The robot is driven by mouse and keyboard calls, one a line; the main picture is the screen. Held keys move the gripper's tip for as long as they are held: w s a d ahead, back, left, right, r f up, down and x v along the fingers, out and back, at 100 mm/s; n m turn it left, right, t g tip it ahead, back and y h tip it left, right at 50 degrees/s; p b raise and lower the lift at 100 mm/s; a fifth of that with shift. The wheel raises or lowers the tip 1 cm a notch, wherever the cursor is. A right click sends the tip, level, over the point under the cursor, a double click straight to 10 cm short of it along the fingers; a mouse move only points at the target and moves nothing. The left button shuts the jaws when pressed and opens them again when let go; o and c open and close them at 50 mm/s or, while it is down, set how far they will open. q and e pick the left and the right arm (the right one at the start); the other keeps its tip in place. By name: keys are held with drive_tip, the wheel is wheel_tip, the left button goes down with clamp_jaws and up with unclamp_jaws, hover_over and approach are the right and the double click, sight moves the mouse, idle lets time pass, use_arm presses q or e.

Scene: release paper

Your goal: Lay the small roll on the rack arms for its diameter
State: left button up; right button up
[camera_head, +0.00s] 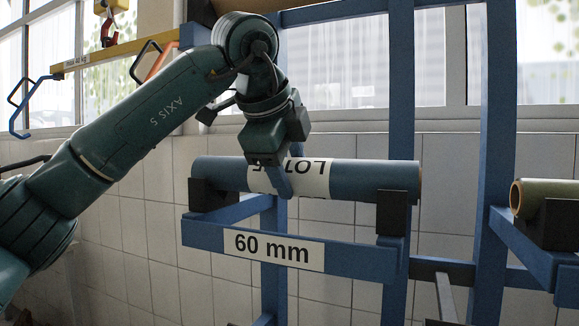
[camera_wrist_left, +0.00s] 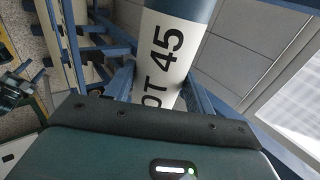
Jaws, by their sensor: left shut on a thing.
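The small roll (camera_head: 375,175) is blue with a white label band reading "LOT". It lies level across the black rests of the blue rack arms (camera_head: 200,232), whose plate reads "60 mm". My left gripper (camera_head: 284,185) reaches down from above and is shut on the roll at its label. In the left wrist view the roll (camera_wrist_left: 185,55) runs upward from the gripper, with "OT 45" on its label. The roll appears to touch both rests, though a tiny gap cannot be ruled out. My right gripper is not in view.
A greenish roll (camera_head: 545,193) lies on another blue arm at the right. Blue rack uprights (camera_head: 497,120) stand behind, against a tiled wall. A yellow beam (camera_head: 115,52) with blue and orange hooks is at the upper left.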

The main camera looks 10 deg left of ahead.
use_arm(q)
drive_tip(key=shift+f, duration=0.1)
idle(0.4)
drive_tip(key=o, duration=1.3)
drive_tip(key=shift+o, duration=1.3)
drive_tip(key=shift+f, duration=0.1)
